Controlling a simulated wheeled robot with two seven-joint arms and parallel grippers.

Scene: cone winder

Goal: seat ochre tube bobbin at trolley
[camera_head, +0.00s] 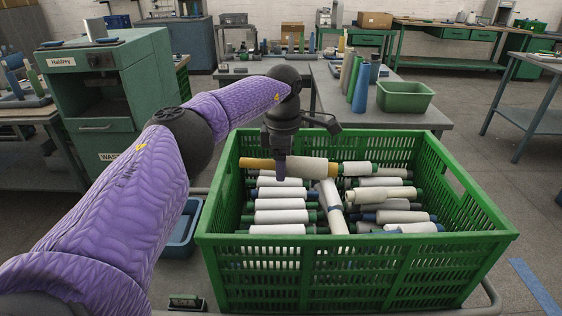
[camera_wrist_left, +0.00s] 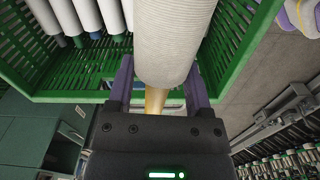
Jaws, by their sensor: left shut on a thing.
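The ochre tube bobbin (camera_head: 308,171) has pale yarn and a bare ochre tube end pointing left. My left gripper (camera_head: 281,170) is shut on it, and the bobbin lies roughly level in the upper left part of the green crate. The frames do not settle whether it touches the bobbins below. In the left wrist view the bobbin (camera_wrist_left: 170,40) sits between the two purple fingers, its ochre tube end towards the palm. The green crate (camera_head: 352,251) appears to stand on a trolley whose grey rail (camera_head: 490,297) shows at lower right. My right gripper is not in view.
Several pale bobbins (camera_head: 278,204) lie in rows in the crate, with some crossing others. A green cabinet (camera_head: 108,100) stands left.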

